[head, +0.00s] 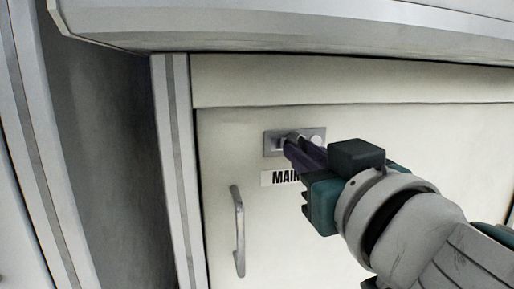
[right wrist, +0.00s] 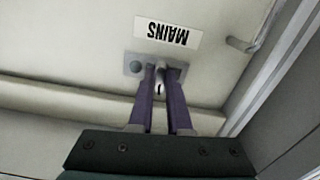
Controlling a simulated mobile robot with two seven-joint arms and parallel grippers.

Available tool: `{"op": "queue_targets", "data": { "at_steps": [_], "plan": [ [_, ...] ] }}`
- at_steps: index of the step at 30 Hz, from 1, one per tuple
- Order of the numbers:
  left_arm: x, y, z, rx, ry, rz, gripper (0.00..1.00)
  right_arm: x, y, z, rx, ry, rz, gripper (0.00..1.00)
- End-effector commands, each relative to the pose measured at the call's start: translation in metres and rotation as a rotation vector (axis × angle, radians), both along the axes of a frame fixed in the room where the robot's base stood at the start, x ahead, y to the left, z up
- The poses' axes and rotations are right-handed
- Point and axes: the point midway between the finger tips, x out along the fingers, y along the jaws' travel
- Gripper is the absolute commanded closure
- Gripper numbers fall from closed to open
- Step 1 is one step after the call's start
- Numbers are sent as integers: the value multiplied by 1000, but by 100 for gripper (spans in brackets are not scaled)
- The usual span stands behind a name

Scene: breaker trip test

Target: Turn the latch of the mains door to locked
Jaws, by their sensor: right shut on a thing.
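The mains door (head: 225,160) is a pale panel that looks closed. Its latch plate (head: 270,143) is a small grey rectangle above the MAINS label (head: 281,179). My right gripper (head: 290,146) reaches in from the right, and its purple fingers are shut on the latch (right wrist: 160,68) at the plate. The fingers cover most of the latch, so I cannot tell its exact angle. A round disc (head: 317,139) sits on the plate to the right of the latch; it also shows in the right wrist view (right wrist: 135,67). My left gripper is not in view.
A vertical bar handle (head: 239,230) stands out from the door, below and left of the latch. A metal frame post (head: 178,170) borders the door on the left. A grey ledge (head: 290,30) juts out above.

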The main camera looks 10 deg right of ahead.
Motion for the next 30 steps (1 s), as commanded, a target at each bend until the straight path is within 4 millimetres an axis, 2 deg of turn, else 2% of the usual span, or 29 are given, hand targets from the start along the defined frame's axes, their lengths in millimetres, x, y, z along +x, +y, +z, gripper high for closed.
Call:
{"op": "queue_targets", "data": {
  "at_steps": [12, 30],
  "plan": [
    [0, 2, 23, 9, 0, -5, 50, 0, -1, 3, -358, -10, 0, 100],
    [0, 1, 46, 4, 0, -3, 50, 0, -1, 3, -928, -31, 1, 100]
  ]
}}
